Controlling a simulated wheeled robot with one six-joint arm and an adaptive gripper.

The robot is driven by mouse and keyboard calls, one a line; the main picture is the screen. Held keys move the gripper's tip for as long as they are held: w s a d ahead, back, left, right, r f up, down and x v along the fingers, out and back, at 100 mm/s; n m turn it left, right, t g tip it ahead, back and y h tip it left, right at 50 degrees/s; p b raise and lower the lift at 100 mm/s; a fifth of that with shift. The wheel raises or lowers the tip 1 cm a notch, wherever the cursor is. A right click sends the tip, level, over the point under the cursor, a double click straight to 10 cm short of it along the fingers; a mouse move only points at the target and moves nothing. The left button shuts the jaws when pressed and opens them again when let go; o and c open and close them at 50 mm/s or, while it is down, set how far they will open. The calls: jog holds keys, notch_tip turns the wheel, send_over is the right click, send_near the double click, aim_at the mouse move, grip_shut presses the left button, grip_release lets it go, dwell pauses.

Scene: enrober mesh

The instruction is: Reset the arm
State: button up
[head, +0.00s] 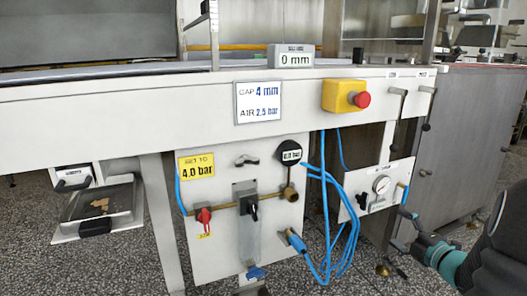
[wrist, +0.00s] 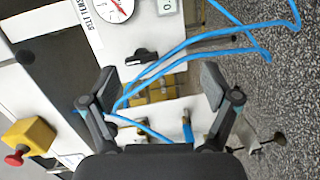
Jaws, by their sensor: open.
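My arm (head: 495,255) enters the head view from the right edge, a dark link with a teal part. Only part of my gripper shows there, in front of the machine's lower right. In the wrist view my gripper (wrist: 160,88) is open, its two dark fingers wide apart. Nothing is held between the fingers. Behind them are blue hoses (wrist: 185,60) and a white panel; the hoses appear apart from the pads, but the gap is hard to judge.
The machine's long white beam (head: 190,110) carries a yellow box with a red stop button (head: 362,99). Below hang a valve panel (head: 225,245) and a small gauge panel (head: 375,190). Blue hoses (head: 325,230) loop between them. A grey cabinet (head: 465,140) stands right; speckled floor is open below.

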jog(key=s+d+f+m+g+h, duration=0.4)
jog(key=d+f+m+g+h, duration=0.1)
jog(key=d+f+m+h, duration=0.4)
jog(key=s+a+r+m+g+p, duration=0.25)
jog(key=s+m+g, duration=0.25)
jog(key=s+m, duration=0.3)
jog(key=s+a+r+y+p, duration=0.1)
jog(key=s+a+r, duration=0.4)
jog(key=a, duration=0.5)
jog(key=s+a+r+m+y+p, duration=0.1)
jog(key=s+a+r+p, duration=0.3)
jog(key=a+r, duration=0.5)
jog(key=s+a+r+m+y+p, duration=0.1)
jog(key=s+a+r+y+p, duration=0.2)
jog(key=a, duration=0.9)
jog(key=s+r, duration=0.3)
jog(key=r, duration=0.1)
jog(key=shift+a+g, duration=0.4)
jog(key=shift+s, duration=0.1)
